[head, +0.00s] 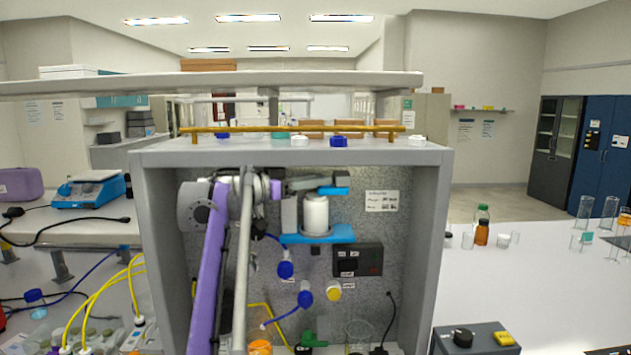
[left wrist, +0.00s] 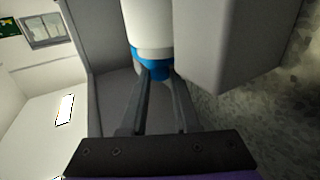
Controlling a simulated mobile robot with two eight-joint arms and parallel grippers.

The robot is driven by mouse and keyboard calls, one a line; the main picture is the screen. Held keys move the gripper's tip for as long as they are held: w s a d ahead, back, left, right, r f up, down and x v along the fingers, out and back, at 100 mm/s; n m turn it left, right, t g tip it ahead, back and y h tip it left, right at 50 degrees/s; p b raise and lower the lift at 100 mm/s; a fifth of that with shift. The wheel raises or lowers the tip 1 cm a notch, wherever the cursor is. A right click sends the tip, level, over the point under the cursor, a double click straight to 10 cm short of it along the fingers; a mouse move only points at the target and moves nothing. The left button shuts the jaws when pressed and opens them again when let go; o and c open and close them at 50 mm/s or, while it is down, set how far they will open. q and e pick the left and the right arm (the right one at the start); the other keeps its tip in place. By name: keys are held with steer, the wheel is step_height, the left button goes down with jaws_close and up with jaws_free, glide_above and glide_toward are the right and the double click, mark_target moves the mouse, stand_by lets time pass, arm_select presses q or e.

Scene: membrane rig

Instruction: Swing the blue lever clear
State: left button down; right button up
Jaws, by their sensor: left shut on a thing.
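The blue lever (head: 334,190) sits at the top of a white cylinder (head: 316,215) inside the grey open-front cabinet (head: 164,240). My left gripper (head: 318,183) reaches in from the left at the lever's height. In the left wrist view, the fingertips of my left gripper (left wrist: 156,76) close on the blue part (left wrist: 148,64) at the end of the white cylinder (left wrist: 150,25). The fingers hide part of the lever, so its full length does not show. My right gripper is not in view.
A blue bracket (head: 340,234) is under the cylinder. A grey block (head: 289,215) stands close on its left. A black box (head: 358,260) and blue and yellow knobs (head: 285,269) are lower on the back wall. The cabinet's side walls and top bound the space.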

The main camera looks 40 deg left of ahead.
arm_select(q)
steer(key=shift+s+d+f+n+t+y+b, duration=0.1)
steer(key=shift+s+d+n+t+y+b, duration=0.15)
steer(key=shift+n+y, duration=0.3)
steer(key=shift+s+d+n+t+y+b, duration=0.15)
steer(key=shift+d+n+y+b, duration=0.15)
steer(key=shift+y, duration=0.45)
steer(key=n+y, duration=0.1)
steer(key=d+n+y, duration=0.1)
steer(key=y, duration=0.1)
steer(key=shift+s+d+t+b, duration=0.1)
steer(key=shift+s+t+b, duration=0.1)
steer(key=shift+t+b, duration=0.15)
steer(key=n+y, duration=0.1)
steer(key=d+n+y, duration=0.1)
steer(key=y, duration=0.1)
steer(key=shift+s+y, duration=0.1)
steer(key=shift+y, duration=0.2)
steer(key=shift+d+n+y, duration=0.3)
steer(key=shift+n+y, duration=0.65)
steer(key=shift+y, duration=0.25)
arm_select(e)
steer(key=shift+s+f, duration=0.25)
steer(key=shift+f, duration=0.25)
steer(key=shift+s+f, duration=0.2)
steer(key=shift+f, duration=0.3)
arm_select(q)
steer(key=c, duration=0.6)
jaws_free()
steer(key=shift+c, duration=0.2)
